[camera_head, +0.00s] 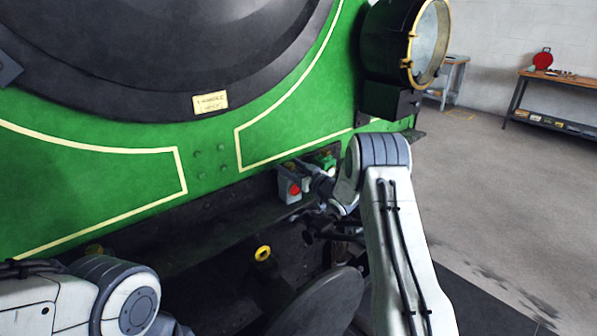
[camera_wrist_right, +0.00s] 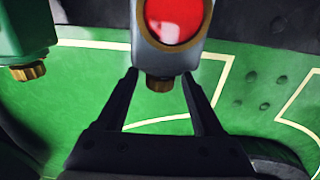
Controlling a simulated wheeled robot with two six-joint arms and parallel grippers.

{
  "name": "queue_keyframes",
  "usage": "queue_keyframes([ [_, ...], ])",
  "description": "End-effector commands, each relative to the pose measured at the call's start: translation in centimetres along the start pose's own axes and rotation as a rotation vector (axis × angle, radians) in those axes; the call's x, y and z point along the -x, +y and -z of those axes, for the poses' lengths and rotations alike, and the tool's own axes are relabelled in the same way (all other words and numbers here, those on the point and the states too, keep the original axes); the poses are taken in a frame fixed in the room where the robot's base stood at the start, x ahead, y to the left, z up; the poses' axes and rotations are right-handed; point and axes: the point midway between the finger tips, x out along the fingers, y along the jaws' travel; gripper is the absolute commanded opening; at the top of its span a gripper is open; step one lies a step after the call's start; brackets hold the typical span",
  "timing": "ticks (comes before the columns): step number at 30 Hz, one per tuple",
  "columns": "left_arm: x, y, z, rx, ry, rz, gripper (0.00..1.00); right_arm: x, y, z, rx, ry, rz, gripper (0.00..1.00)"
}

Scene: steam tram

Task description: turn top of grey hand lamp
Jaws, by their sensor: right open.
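The grey hand lamp (camera_head: 283,183) with its red lens stands on the dark ledge at the front of the green engine in the head view. In the right wrist view the grey lamp (camera_wrist_right: 148,52) fills the top middle, with its red lens facing the camera and a small brass knob (camera_wrist_right: 159,84) at its near end. My right gripper (camera_wrist_right: 159,76) is open, with one finger on each side of the knob and a gap visible on both sides. In the head view my right gripper (camera_head: 308,182) is small and dark beside the lamp. My left gripper is out of view.
A green hand lamp (camera_head: 325,160) stands close to the right of the grey one; its brass knob (camera_wrist_right: 28,72) shows in the wrist view. The green engine front (camera_head: 210,150) is close behind. A large headlamp (camera_head: 395,45) overhangs at upper right. Floor at right is clear.

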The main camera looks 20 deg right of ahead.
Motion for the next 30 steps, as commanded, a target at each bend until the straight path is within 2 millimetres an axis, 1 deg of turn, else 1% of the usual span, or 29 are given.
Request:
queue_keyframes([
  [9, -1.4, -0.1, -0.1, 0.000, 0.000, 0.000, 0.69, 6.1, 0.1, -0.1, 0.000, 0.000, -0.003, 0.69],
  [12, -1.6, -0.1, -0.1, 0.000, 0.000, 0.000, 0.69, 7.7, 0.1, -0.1, -0.001, 0.000, -0.003, 0.69],
  [15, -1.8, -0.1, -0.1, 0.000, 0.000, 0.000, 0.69, 8.9, 0.1, 0.0, 0.001, -0.001, -0.002, 0.69],
  [19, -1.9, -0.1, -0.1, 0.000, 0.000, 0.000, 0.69, 9.6, 0.0, 0.1, 0.001, 0.001, 0.000, 0.69],
  [27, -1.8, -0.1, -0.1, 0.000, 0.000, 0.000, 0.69, 9.6, 0.0, 0.1, 0.001, 0.000, 0.000, 0.69],
  [29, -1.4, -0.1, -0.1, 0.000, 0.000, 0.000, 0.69, 9.5, 0.0, 0.3, 0.000, 0.000, 0.001, 0.69],
  [30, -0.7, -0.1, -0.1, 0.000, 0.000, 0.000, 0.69, 9.2, 0.0, 0.5, -0.002, -0.001, 0.002, 0.69],
])
